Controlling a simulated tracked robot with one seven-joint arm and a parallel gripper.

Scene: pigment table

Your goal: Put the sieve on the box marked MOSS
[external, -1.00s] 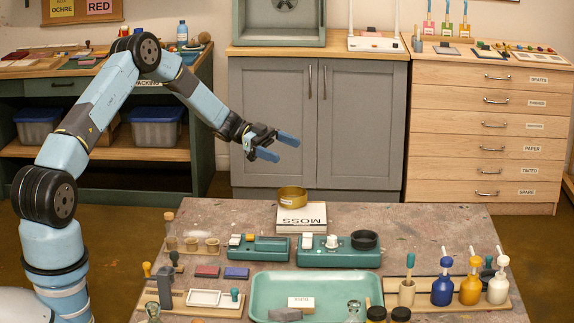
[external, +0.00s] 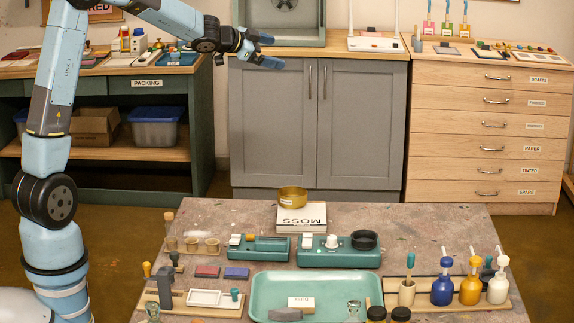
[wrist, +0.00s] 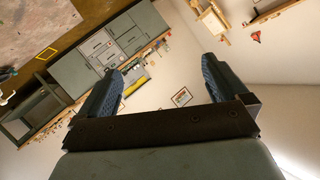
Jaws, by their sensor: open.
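The sieve (external: 292,196), a round brass-coloured ring, sits on top of the white box marked MOSS (external: 302,218) at the back middle of the table. The MOSS lettering faces the camera upside down. My gripper (external: 277,51) is raised high above and behind the table, well apart from the sieve, with its fingers pointing right. In the wrist view my gripper (wrist: 163,80) has its two blue fingers spread wide, with nothing between them. The sieve and the box cannot be made out in the wrist view.
A green tray (external: 262,297) lies at the table's front. Two green devices (external: 340,256) stand behind it. Pigment bottles (external: 470,289) stand on the right and small cups (external: 190,243) on the left. The table's back left and back right are mostly clear. Grey cabinets (external: 270,130) stand behind.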

